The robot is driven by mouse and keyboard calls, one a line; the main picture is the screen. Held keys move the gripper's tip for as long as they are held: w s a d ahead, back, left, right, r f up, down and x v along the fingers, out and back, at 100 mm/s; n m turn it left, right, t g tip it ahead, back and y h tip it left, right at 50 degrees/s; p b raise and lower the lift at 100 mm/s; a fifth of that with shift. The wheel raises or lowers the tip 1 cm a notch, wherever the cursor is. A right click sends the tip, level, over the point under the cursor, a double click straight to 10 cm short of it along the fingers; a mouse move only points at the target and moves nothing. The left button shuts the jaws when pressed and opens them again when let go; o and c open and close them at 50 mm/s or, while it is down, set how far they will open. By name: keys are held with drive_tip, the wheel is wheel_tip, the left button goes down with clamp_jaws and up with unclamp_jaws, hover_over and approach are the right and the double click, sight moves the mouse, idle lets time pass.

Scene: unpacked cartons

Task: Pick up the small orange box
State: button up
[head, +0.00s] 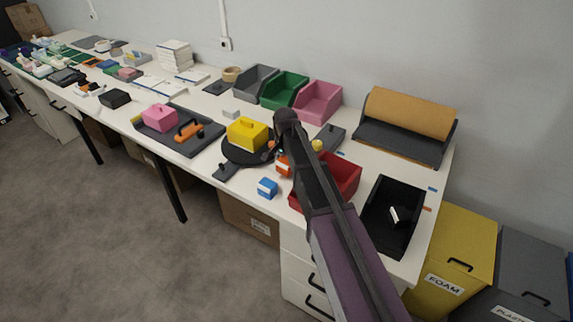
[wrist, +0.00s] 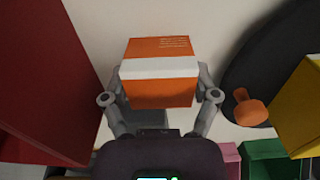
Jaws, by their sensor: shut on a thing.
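The small orange box (wrist: 158,88) with a white band is between the two fingers of my gripper (wrist: 160,92) in the wrist view. The fingers press on its left and right sides. In the head view the orange box (head: 283,165) is partly hidden by my arm, close to the red bin. My gripper (head: 284,152) is mostly covered by my own arm there. I cannot tell whether the box touches the table or is just above it.
A red bin (head: 347,175) is right of the orange box. A blue box (head: 267,187) stands in front, near the table edge. A yellow box (head: 247,133) sits on a round black plate (head: 236,154) to the left. A black tray (head: 378,225) lies further right.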

sight(285, 161)
drive_tip(key=shift+r+p, duration=3.4)
drive_tip(key=shift+r, duration=0.35)
drive_tip(key=shift+r, duration=0.1)
